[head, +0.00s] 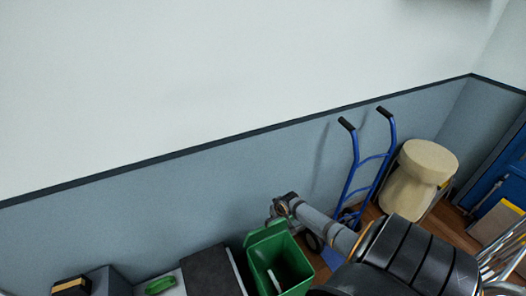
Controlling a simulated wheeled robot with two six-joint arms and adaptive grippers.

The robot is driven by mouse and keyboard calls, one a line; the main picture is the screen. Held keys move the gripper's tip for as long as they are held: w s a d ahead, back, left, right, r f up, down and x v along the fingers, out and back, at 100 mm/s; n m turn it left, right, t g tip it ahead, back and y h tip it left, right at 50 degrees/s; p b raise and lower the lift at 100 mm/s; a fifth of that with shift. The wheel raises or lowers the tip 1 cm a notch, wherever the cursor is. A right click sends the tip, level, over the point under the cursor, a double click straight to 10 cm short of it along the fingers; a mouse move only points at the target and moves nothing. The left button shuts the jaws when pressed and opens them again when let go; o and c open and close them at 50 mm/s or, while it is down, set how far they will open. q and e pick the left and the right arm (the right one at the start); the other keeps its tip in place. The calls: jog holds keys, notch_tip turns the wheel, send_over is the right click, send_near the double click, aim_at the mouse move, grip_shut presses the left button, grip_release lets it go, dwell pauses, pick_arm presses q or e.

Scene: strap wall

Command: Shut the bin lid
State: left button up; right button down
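A green bin (292,272) stands at the bottom middle of the head view. Its green lid (264,233) is open and stands raised at the bin's back edge. My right arm comes in from the lower right, and its end with the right gripper (274,214) is just above and behind the lid's upper edge. The gripper is small and partly hidden, so I cannot tell whether it touches the lid or whether its fingers are open. My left gripper is not in view.
A blue hand truck (356,172) leans at the wall, beside a beige stool-like object (419,172). Left of the bin are a dark-topped box (208,272) and a green item (160,285). A blue door (507,172) is at the far right.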

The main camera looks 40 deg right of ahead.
jog(key=shift+s+a+f+p, duration=0.1)
jog(key=shift+s+a+p, duration=0.15)
jog(key=shift+s+p, duration=0.35)
jog(key=shift+s+a+p, duration=0.2)
jog(key=shift+s+p, duration=0.2)
jog(key=shift+s, duration=0.35)
jog(key=w+d+p+v, duration=0.1)
jog(key=p+v, duration=0.6)
jog(key=p, duration=0.2)
jog(key=shift+a+r+p, duration=0.35)
jog(key=shift+r, duration=0.3)
jog(key=shift+s+f, duration=0.1)
jog(key=shift+f, duration=0.05)
jog(key=s+a+f+n+g+b, duration=0.15)
jog(key=s+a+f+b, duration=0.4)
jog(key=s+f, duration=0.7)
jog(key=s+a+f+n+g+b, duration=0.15)
jog(key=s+a+f+b, duration=0.4)
jog(key=s+f, duration=0.7)
jog(key=s+a+f+n+g+y+b, duration=0.1)
jog(key=s+a+f, duration=0.5)
jog(key=a+f, duration=0.1)
jog(key=shift+s+f, duration=0.3)
jog(key=shift+s, duration=0.1)
